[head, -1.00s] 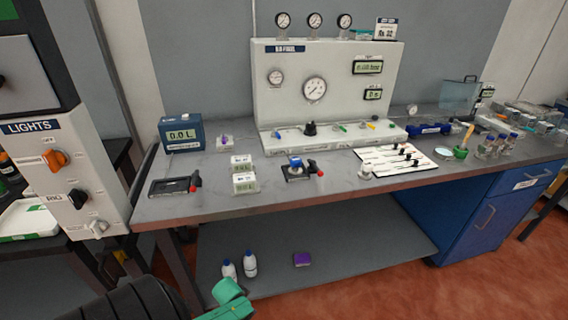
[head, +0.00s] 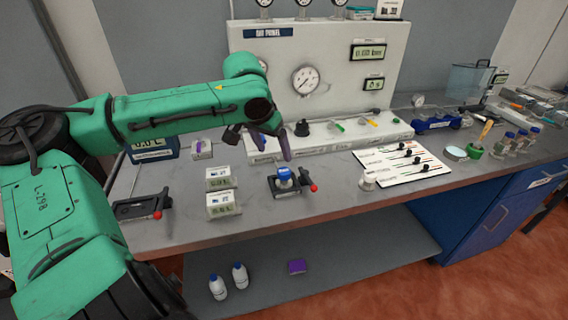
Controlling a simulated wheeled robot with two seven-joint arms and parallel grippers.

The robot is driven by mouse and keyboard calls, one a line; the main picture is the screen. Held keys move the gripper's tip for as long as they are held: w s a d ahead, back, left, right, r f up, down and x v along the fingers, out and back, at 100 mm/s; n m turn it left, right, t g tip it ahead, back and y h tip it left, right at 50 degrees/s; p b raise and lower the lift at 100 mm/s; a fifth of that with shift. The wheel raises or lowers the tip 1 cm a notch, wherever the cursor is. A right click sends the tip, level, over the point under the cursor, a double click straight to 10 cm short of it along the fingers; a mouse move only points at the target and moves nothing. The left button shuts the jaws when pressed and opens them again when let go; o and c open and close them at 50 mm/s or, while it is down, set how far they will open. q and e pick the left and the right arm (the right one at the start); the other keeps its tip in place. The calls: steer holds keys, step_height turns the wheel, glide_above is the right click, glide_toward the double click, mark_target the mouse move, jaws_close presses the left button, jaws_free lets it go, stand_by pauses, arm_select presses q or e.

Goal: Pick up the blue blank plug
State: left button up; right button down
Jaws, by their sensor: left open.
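My left gripper (head: 273,151) is open and empty, pointing down in front of the test panel's ledge. In the earlier frame a small blue piece, which looks like the blue blank plug, lay at the left of that ledge. Now my gripper covers that spot, and I cannot clearly tell the plug from the bluish fingers. No contact can be made out. Another blue-topped part (head: 285,174) sits in a dark clamp fixture (head: 287,187) on the bench, below and in front of the gripper. My right gripper is not in view.
A panel (head: 335,65) with gauges rises behind; its ledge carries a black knob (head: 302,128), a green piece (head: 338,126) and a yellow piece (head: 372,122). Two small display boxes (head: 222,204) stand left of the fixture. A white card (head: 402,159) lies to the right.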

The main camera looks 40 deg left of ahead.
arm_select(q)
glide_toward(284, 170)
step_height(284, 170, down, 3)
steer(key=x, duration=0.3)
steer(key=w+p+x, duration=0.1)
steer(key=x, duration=0.3)
steer(key=shift+r, duration=0.1)
steer(key=shift+w+a, duration=0.1)
steer(key=shift+w, duration=0.05)
steer(key=c, duration=1.1)
jaws_close()
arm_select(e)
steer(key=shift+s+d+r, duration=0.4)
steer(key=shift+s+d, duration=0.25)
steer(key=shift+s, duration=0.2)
